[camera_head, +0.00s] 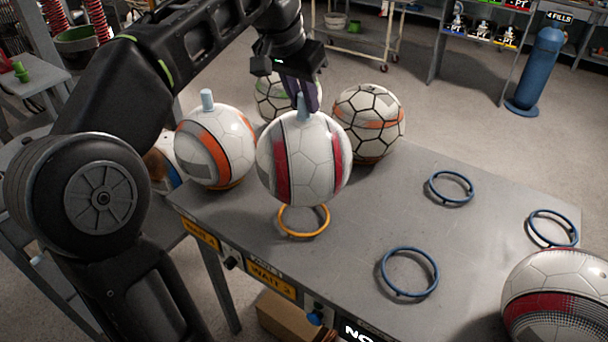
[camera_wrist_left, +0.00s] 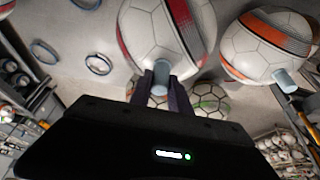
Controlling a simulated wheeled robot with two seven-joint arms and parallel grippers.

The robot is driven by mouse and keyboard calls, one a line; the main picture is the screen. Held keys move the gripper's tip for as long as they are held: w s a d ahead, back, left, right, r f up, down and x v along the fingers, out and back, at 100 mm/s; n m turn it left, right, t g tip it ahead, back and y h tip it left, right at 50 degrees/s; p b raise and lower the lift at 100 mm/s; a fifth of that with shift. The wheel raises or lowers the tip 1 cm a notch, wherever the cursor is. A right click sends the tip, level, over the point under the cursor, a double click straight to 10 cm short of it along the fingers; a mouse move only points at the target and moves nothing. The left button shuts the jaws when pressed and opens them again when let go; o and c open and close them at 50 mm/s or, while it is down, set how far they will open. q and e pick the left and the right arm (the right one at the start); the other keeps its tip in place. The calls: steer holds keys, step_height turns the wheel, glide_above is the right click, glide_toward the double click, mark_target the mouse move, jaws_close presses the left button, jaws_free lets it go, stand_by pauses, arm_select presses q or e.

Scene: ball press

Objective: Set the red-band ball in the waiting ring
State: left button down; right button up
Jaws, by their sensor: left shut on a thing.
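The red-band ball (camera_head: 305,160) is white with dark red bands and a pale blue peg (camera_head: 302,107) on top. My left gripper (camera_head: 302,98) is shut on that peg from above. The ball hangs over the table, with its underside at the back edge of the yellow ring (camera_head: 303,235) in the head view; the exact gap is hard to tell. The ring looks empty and lies behind a yellow WAIT label (camera_head: 272,280). The left wrist view shows the ball (camera_wrist_left: 165,35) and the peg (camera_wrist_left: 161,75) between the fingers. My right gripper is not in view.
An orange-band ball (camera_head: 216,150) with a peg stands close left. An orange-black ball (camera_head: 368,122) and a green-marked ball (camera_head: 270,95) stand behind. Blue rings (camera_head: 409,290) lie on the grey table (camera_head: 350,225) to the right. Another red-marked ball (camera_head: 560,300) is at lower right.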

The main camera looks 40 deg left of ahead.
mark_target(304, 134)
arm_select(q)
steer(key=shift+f, duration=2)
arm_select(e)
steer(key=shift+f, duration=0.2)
arm_select(q)
steer(key=shift+f, duration=0.1)
step_height(304, 134, down, 4)
steer(key=shift+r, duration=0.1)
steer(key=shift+f, duration=0.2)
steer(key=shift+f, duration=0.25)
steer(key=c, duration=1.2)
jaws_free()
steer(key=shift+c, duration=0.2)
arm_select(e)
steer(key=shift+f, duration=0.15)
